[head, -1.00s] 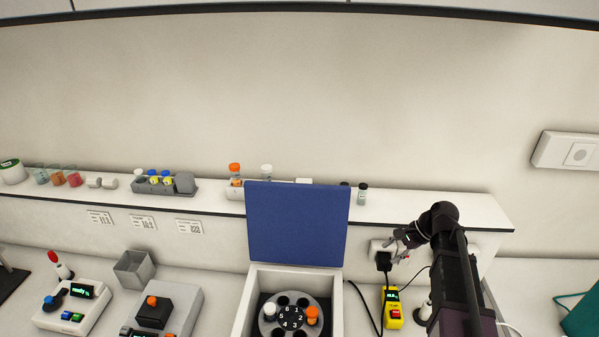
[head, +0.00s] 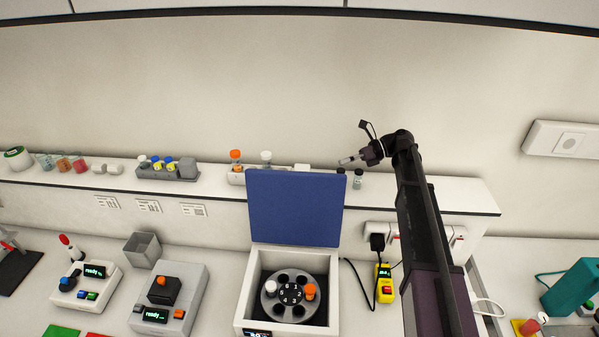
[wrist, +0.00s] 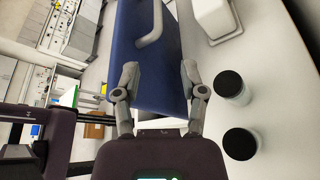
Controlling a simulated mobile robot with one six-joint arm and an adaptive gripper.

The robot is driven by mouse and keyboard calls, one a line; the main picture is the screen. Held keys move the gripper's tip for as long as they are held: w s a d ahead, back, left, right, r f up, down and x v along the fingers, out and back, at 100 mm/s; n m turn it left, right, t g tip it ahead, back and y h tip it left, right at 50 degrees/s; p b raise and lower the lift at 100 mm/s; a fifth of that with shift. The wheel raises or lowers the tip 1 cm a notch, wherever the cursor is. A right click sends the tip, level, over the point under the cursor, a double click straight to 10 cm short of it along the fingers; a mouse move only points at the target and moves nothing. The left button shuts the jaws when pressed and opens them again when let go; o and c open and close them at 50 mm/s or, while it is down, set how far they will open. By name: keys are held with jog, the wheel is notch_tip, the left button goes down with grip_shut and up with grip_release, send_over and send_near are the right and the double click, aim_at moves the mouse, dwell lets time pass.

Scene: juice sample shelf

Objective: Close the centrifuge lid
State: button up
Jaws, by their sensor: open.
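The centrifuge (head: 332,285) is a white box with its lid up. The blue lid (head: 296,208) stands upright at the back of the box. The round grey rotor (head: 291,275) inside is exposed and holds a white-capped tube and an orange-capped tube. My gripper (head: 354,142) is open and empty, above and right of the lid's top right corner. In the wrist view, the lid (wrist: 150,75) shows beyond and between my spread fingers, with a pale handle (wrist: 152,27) on its face. I see no contact with the lid.
A shelf (head: 430,200) runs behind the lid, with dark-capped vials (head: 357,179) near my gripper and a tube rack (head: 168,173) farther left. A yellow device (head: 384,287) with a black cable stands right of the centrifuge. Instruments stand to its left.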

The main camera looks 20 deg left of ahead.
aim_at(299, 174)
jog(key=shift+a+r+m, duration=0.25)
jog(key=shift+a+m, duration=0.05)
jog(key=shift+a, duration=0.05)
jog(key=shift+a+f, duration=0.1)
jog(key=shift+a, duration=0.05)
jog(key=b+x, duration=0.4)
jog(key=x, duration=0.9)
jog(key=shift+s+a, duration=0.2)
jog(key=shift+s, duration=0.05)
grip_shut()
jog(key=shift+a, duration=0.25)
jog(key=shift+d, duration=0.25)
jog(key=shift+s+a, duration=0.1)
jog(key=shift+s, duration=0.1)
